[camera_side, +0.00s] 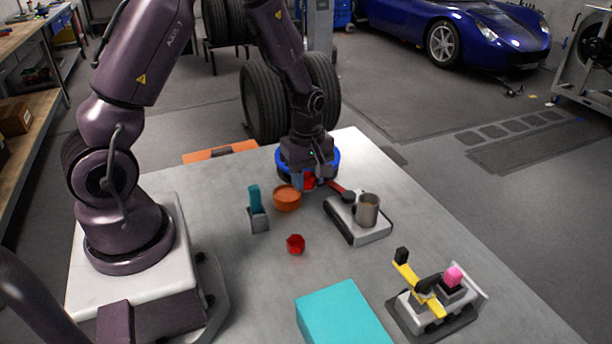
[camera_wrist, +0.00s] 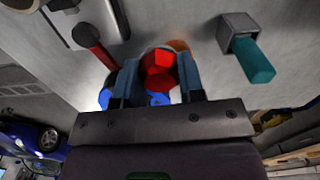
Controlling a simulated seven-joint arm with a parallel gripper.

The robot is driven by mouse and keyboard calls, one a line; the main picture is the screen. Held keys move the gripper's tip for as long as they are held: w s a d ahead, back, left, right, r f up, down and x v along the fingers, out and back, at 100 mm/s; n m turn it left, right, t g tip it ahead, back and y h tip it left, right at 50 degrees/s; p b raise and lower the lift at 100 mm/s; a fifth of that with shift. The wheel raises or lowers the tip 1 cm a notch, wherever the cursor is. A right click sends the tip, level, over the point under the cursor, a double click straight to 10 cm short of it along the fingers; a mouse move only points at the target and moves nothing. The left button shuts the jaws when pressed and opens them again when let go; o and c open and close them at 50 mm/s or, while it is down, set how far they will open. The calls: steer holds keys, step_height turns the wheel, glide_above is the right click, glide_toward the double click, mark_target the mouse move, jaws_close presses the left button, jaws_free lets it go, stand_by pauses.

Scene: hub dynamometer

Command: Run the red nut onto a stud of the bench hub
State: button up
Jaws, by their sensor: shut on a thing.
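My gripper (camera_side: 311,183) is lowered at the blue-rimmed hub (camera_side: 334,161) near the table's far end. Its fingers are shut on a red nut (camera_side: 308,181), which also shows between them in the wrist view (camera_wrist: 158,70). Blue parts of the hub (camera_wrist: 157,99) show just behind the nut in that view. The studs are hidden by the gripper and nut, so I cannot tell whether the nut touches one. A second red nut (camera_side: 296,243) lies loose on the table in front.
An orange bowl (camera_side: 287,198) stands close beside the gripper. A grey holder (camera_side: 259,219) with a teal handle is to the left. A red-handled tool (camera_side: 337,188) and a base with a metal cup (camera_side: 367,210) are to the right. A teal box (camera_side: 342,315) lies in front.

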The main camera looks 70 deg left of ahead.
steer(key=w+a+r, duration=0.1)
steer(key=a, duration=0.3)
steer(key=w+a+r, duration=0.1)
steer(key=w+a, duration=0.1)
steer(key=a, duration=0.3)
steer(key=w+a+r, duration=0.1)
steer(key=a+r, duration=0.1)
steer(key=a, duration=0.3)
steer(key=shift+w+a+r, duration=0.1)
steer(key=shift+w+a, duration=0.05)
steer(key=shift+a, duration=0.1)
steer(key=shift+d+m, duration=0.15)
steer(key=shift+m, duration=0.25)
steer(key=shift+f, duration=2.8)
steer(key=shift+f, duration=0.15)
steer(key=shift+f, duration=0.95)
steer(key=shift+f, duration=0.2)
